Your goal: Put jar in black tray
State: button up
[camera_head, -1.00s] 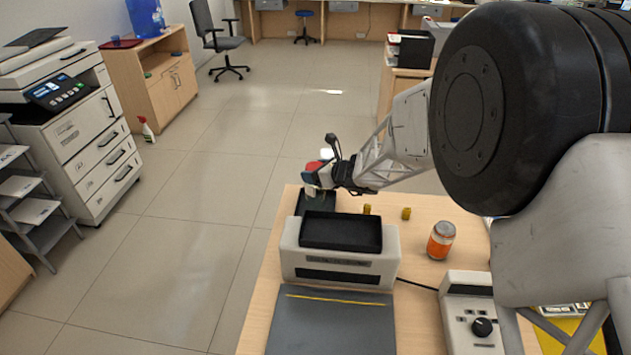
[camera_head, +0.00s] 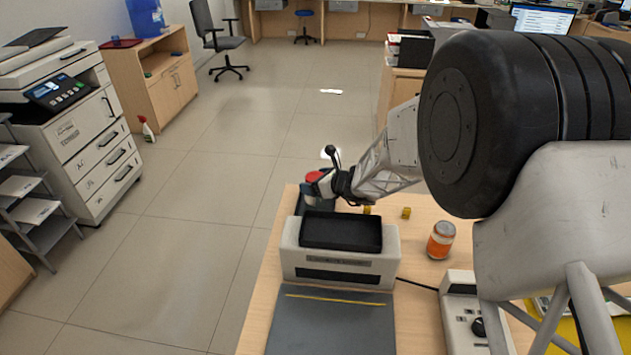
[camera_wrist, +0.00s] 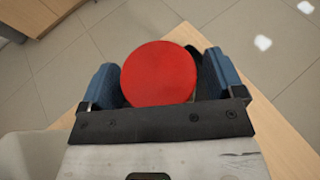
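A jar with a round red lid (camera_wrist: 158,72) sits between the two blue fingers of my gripper (camera_wrist: 160,88) in the wrist view, and they appear shut on it. In the head view its red lid (camera_head: 315,176) shows at the end of my arm, with my gripper (camera_head: 322,185) beside it. A dark, low tray (camera_head: 301,203) lies at the table's far left corner, under the held jar and partly hidden. I cannot tell whether the jar's base touches it. A glass jar with orange contents (camera_head: 441,240) stands upright on the table, to the right.
A white machine with a black top hopper (camera_head: 340,232) stands just in front of the dark tray. Two small yellow pieces (camera_head: 406,212) lie behind it. A grey pad (camera_head: 330,325) and a white device with a knob (camera_head: 470,315) are nearer. The table's left edge is close.

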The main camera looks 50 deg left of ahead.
jog(key=shift+r, duration=0.15)
jog(key=v, duration=1.2)
dwell(0.3)
jog(key=shift+d, duration=0.1)
dwell(0.8)
jog(key=w+d+r+n+t+h, duration=0.1)
jog(key=d+r+n+h, duration=0.15)
jog(key=d+r, duration=0.7)
jog(key=w+d+r+n+h, duration=0.15)
jog(key=d+n, duration=0.25)
jog(key=d, duration=1.2)
jog(key=d+r+n+t+h, duration=0.1)
jog(key=d+r+n, duration=0.35)
jog(key=d, duration=0.85)
jog(key=s+d+r+n+t+h, duration=0.1)
jog(key=s+d+h, duration=0.1)
jog(key=s+d, duration=0.4)
jog(key=s+d+r+n+t+h, duration=0.1)
jog(key=s+d, duration=0.5)
jog(key=d, duration=1.1)
jog(key=s+d+r+n+t+h, duration=0.1)
jog(key=s+d+h, duration=0.4)
jog(key=d, duration=0.6)
jog(key=shift+s+d+r+n+t, duration=0.2)
jog(key=shift+s+r+n+t, duration=0.1)
jog(key=shift+s+r+n, duration=0.45)
